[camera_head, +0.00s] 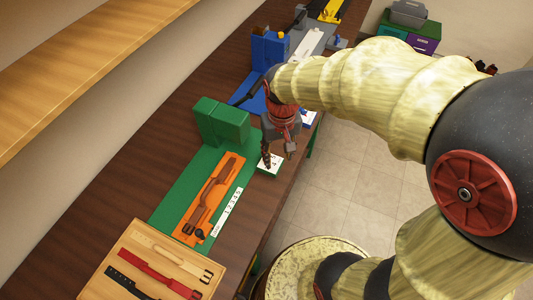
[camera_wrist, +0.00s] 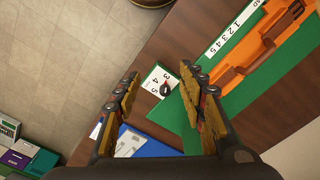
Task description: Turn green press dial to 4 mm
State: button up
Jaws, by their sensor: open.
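The green press (camera_head: 222,122) stands on a green base on the bench. Its dial is a small black knob (camera_wrist: 164,90) on a white plate (camera_wrist: 153,80), with the digits 3, 4 and 5 around it in the wrist view. Which digit the knob points at is too small to tell. In the head view the plate (camera_head: 268,170) lies at the base's front corner, partly hidden by my fingers. My gripper (camera_head: 278,160) is open above the dial. In the wrist view the knob shows between the two fingers of my gripper (camera_wrist: 162,74), with no visible contact.
An orange holder (camera_head: 212,200) with a brown strap and a numbered white scale (camera_head: 227,213) lies on the green base. A wooden board (camera_head: 125,250) with several straps is nearer. A blue press (camera_head: 268,50) stands beyond. The bench edge drops to open floor at right.

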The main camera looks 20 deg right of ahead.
jog(key=w+f+m, duration=0.1)
jog(key=w+f, duration=0.1)
jog(key=w, duration=0.1)
jog(key=w+f+m, duration=0.1)
jog(key=w+f, duration=0.1)
jog(key=w, duration=0.2)
jog(key=w+f+m, duration=0.1)
jog(key=w+f, duration=0.1)
jog(key=w, duration=0.1)
jog(key=shift+w+f, duration=0.25)
jog(key=shift+s, duration=0.2)
jog(key=shift+f+m, duration=0.3)
jog(key=shift+f+b, duration=0.8)
jog(key=shift+f, duration=2.75)
jog(key=c, duration=0.3)
jog(key=c, duration=0.7)
grip_shut()
